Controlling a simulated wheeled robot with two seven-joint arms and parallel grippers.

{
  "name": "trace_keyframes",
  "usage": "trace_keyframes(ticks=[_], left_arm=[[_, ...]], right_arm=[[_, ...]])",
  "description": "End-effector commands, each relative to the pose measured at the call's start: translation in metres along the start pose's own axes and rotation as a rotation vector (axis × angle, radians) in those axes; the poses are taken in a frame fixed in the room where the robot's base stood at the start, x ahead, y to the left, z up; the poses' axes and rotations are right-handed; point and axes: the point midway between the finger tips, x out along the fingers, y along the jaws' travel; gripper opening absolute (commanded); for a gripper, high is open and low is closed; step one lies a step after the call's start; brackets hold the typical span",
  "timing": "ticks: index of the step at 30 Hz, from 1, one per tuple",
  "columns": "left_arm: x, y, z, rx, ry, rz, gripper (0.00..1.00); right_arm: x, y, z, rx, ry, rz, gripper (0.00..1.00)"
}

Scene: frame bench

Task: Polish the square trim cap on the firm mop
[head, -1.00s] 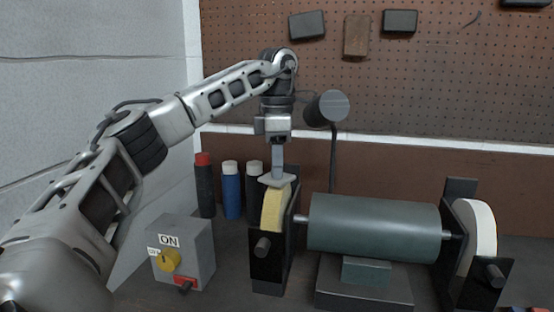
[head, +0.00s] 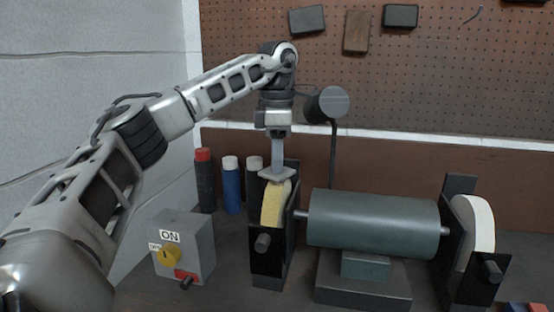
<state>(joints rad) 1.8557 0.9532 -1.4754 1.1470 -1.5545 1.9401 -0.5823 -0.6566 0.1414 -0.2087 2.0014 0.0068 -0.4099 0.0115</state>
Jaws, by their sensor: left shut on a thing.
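My left gripper (head: 277,138) points down and is shut on the square trim cap (head: 277,174), a flat pale grey plate below a narrow grey upright part. The cap is at the top of the yellow mop (head: 273,203), the wheel at the left end of the polishing machine. The plate is slightly tilted and seems to touch the mop's rim; I cannot tell how firmly. The white mop (head: 480,224) is at the machine's right end. My right gripper is not in view.
The green motor (head: 373,224) stands between the mops, with dark guards (head: 267,266) around them. Several bottles (head: 231,191) stand behind. A round lamp (head: 333,103) rises close to the gripper's right.

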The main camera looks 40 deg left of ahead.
Motion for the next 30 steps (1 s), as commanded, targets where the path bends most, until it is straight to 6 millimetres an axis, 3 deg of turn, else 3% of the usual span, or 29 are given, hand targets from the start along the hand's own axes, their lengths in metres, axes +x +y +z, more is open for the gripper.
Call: trace_keyframes(ticks=[30], left_arm=[[0.016, 0.0, 0.0, -0.001, -0.001, 0.001, 0.05]], right_arm=[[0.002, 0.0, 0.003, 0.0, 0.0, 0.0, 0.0]])
